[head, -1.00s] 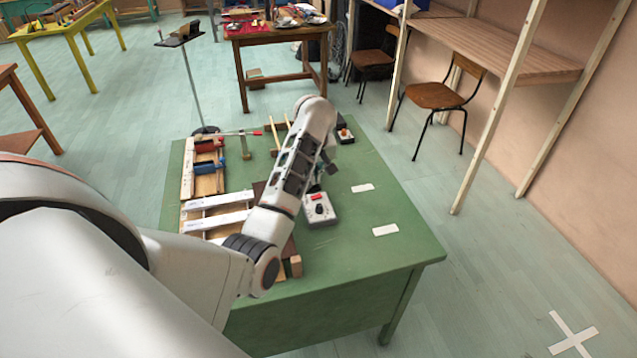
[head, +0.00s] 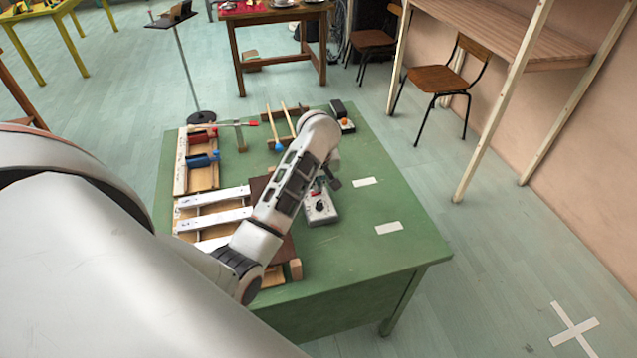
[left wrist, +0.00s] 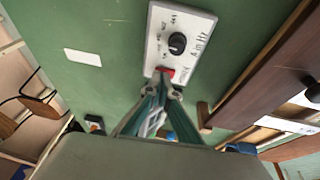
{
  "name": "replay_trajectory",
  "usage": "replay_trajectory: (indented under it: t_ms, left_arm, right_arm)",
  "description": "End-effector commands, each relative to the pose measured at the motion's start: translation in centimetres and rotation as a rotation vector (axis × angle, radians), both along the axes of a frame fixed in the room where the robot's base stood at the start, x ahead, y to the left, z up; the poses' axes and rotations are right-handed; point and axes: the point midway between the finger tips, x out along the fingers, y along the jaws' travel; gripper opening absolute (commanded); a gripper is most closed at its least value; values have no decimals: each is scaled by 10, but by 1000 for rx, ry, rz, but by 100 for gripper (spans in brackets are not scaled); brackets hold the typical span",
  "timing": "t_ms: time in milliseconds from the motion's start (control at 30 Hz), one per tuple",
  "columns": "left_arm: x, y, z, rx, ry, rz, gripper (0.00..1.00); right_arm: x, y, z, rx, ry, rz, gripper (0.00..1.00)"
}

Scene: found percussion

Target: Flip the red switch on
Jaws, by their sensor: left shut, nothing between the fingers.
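A light grey control box (head: 320,209) with a black knob (left wrist: 177,43) and printed lettering lies on the green table (head: 350,245). The red switch (left wrist: 166,72) is at the end of the box nearest my gripper in the left wrist view. My left gripper (left wrist: 163,88) is shut and empty, its fingertips right at the red switch; I cannot tell whether they touch it. In the head view, my left gripper (head: 329,182) is over the far end of the box, and the switch is mostly hidden there. Which way the switch is set cannot be made out.
A small box with an orange button (head: 346,125) is at the table's far edge. White labels (head: 388,228) lie on the clear right side.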

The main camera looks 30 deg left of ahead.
Motion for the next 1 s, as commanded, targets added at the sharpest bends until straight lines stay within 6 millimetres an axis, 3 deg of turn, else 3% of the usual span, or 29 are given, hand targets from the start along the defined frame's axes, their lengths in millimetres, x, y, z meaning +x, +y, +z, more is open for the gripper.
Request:
replay_trajectory:
  t_ms: [267,533,1000]
  left_arm:
    - [2,-1,-1,11,14,1,0]
    - [8,-2,-9,121,148,4,0]
    - [0,4,-10,119,146,6,0]
  right_arm:
    - [0,-1,-1,-3,0,2,40]
    - [0,2,-1,4,1,-2,40]
    - [0,5,0,10,0,-5,40]
